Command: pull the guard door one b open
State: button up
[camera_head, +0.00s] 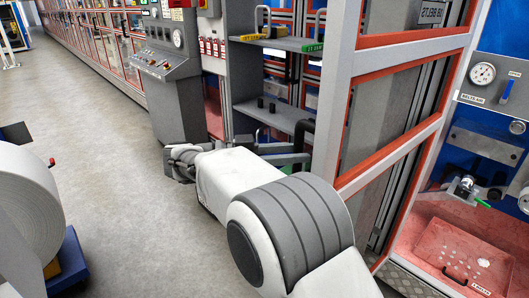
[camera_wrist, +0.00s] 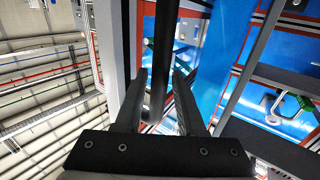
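A tall guard door (camera_head: 387,160) with a pale grey frame and red-edged panels stands at the right in the head view; I cannot read its name. A dark upright bar (camera_wrist: 165,45), which looks like a handle, shows in the wrist view. My gripper (camera_wrist: 157,78) is open there, one finger on each side of the bar, with gaps visible beside it. I cannot tell how far along the fingers the bar sits.
A grey control console (camera_head: 168,80) stands ahead, beside shelves (camera_head: 275,112) left of the door. A big white roll (camera_head: 28,200) is at the left. Right of the door is a blue panel with a gauge (camera_head: 482,75) above a red tray (camera_head: 470,245). The grey floor (camera_head: 110,150) is clear.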

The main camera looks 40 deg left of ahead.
jog(key=p+v, duration=0.2)
jog(key=v, duration=0.9)
jog(key=shift+d+r, duration=0.1)
dwell(0.5)
